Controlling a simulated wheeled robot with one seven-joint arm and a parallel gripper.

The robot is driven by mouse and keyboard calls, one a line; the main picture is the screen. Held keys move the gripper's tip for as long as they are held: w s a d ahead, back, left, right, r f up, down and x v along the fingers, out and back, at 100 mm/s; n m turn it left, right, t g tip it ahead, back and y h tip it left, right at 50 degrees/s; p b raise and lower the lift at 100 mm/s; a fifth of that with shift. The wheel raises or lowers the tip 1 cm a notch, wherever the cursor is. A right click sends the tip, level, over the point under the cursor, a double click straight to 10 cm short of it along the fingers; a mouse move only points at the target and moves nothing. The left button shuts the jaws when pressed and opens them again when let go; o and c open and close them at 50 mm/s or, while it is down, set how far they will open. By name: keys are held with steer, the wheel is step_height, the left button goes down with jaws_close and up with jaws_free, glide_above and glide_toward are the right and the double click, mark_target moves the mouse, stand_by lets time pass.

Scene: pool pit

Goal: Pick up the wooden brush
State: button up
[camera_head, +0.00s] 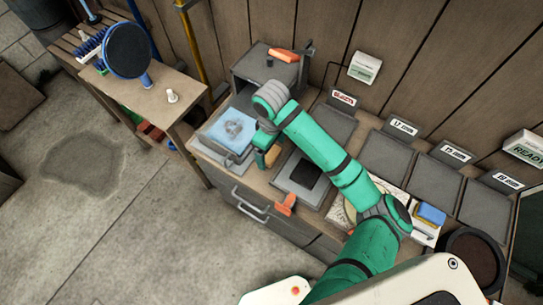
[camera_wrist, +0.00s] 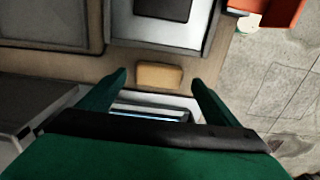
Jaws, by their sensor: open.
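The wooden brush (camera_wrist: 160,76) shows in the wrist view as a small tan block with rounded corners, lying on the brown bench top. My gripper (camera_wrist: 160,80) is open, with its green fingers at the left and right of the brush and a gap on each side. I cannot tell how high the fingertips are above the bench. In the head view the brush (camera_head: 272,155) is a small tan patch, partly hidden by my wrist and fingers.
A blue cloth (camera_head: 229,128) lies on a grey tray left of my gripper. A grey plate with a dark square (camera_head: 305,173) is to the right. An orange object (camera_head: 286,204) sits at the bench's front edge. Grey panels line the back. Concrete floor (camera_head: 130,225) is open in front.

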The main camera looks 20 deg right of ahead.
mark_target(271, 154)
steer(key=shift+d+f, duration=0.1)
steer(key=shift+f, duration=1.9)
steer(key=shift+w, duration=0.1)
steer(key=c, duration=1.2)
steer(key=shift+o, duration=0.2)
steer(key=shift+r, duration=0.1)
steer(key=shift+r, duration=1.45)
steer(key=s+a+r, duration=0.8)
steer(key=s+r, duration=0.2)
steer(key=s, duration=0.1)
steer(key=shift+a, duration=0.3)
steer(key=shift+s, duration=0.1)
